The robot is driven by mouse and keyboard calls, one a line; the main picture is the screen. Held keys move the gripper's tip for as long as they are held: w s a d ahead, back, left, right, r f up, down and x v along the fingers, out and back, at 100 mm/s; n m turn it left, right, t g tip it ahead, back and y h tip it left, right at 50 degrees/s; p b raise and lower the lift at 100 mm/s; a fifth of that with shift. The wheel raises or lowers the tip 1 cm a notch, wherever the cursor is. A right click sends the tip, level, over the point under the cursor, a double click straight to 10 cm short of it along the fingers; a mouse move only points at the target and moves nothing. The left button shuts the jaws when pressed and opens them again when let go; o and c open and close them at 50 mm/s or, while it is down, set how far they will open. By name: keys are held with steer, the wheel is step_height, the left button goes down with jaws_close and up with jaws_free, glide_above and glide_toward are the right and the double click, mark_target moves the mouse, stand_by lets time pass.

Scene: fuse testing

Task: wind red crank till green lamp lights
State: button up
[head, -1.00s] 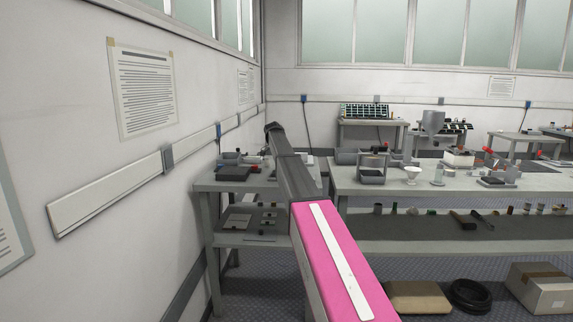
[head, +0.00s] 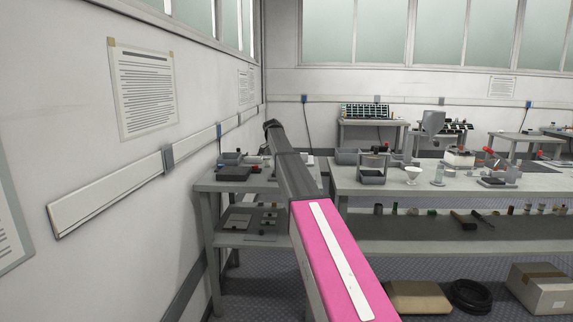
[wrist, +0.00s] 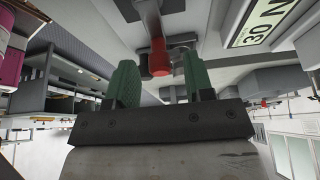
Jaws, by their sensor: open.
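In the head view my pink and dark arm reaches toward the left bench and hides the gripper and the crank. I cannot make out a green lamp in either view.
A plate marked "30 N" (wrist: 262,20) is at the wrist view's upper right. In the head view, the left bench (head: 208,187) holds small devices against the wall.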

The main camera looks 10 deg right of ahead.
steer(key=v, duration=0.9)
steer(key=shift+r, duration=0.2)
steer(key=shift+a, duration=0.1)
